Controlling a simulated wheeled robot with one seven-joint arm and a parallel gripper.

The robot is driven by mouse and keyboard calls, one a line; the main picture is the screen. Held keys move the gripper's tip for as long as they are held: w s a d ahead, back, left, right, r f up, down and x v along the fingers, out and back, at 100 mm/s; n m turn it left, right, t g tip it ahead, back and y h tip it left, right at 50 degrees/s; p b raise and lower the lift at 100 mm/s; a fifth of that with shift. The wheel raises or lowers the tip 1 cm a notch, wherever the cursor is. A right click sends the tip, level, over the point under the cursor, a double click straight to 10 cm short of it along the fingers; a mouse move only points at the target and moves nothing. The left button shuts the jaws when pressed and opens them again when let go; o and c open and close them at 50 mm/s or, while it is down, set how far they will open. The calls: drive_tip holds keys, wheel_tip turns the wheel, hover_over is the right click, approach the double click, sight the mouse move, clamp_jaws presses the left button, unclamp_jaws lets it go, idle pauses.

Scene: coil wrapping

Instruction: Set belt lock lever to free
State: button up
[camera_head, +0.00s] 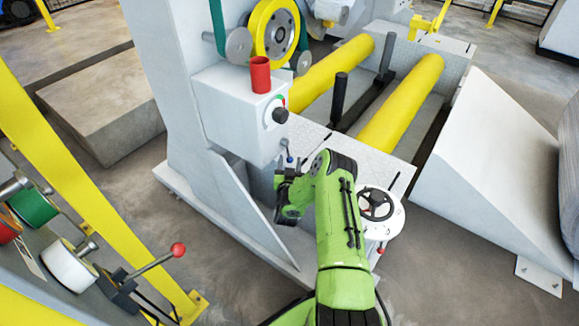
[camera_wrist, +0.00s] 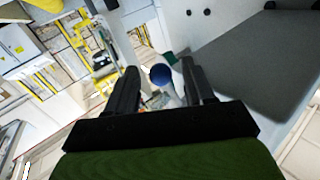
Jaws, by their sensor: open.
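A small lever with a blue ball knob (camera_head: 289,158) sticks out below the grey control box, just above my gripper (camera_head: 284,174). In the wrist view the blue knob (camera_wrist: 161,75) shows between the two black fingers of my gripper (camera_wrist: 159,70), near their tips. The fingers are apart, with a gap on both sides of the knob, and hold nothing. Part of the lever's shaft is hard to make out. No label shows that names this lever as the belt lock lever. In the head view my gripper is small and partly hidden by my green arm.
The control box (camera_head: 235,113) carries a black rotary knob (camera_head: 281,115) and a red cylinder (camera_head: 260,75). A handwheel (camera_head: 376,204) stands right of my arm. Yellow rollers (camera_head: 402,105) lie behind. A red-knobbed lever (camera_head: 178,250) stands at lower left by a yellow rail (camera_head: 95,190).

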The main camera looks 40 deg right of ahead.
clamp_jaws()
drive_tip(key=shift+r, duration=0.1)
idle(0.4)
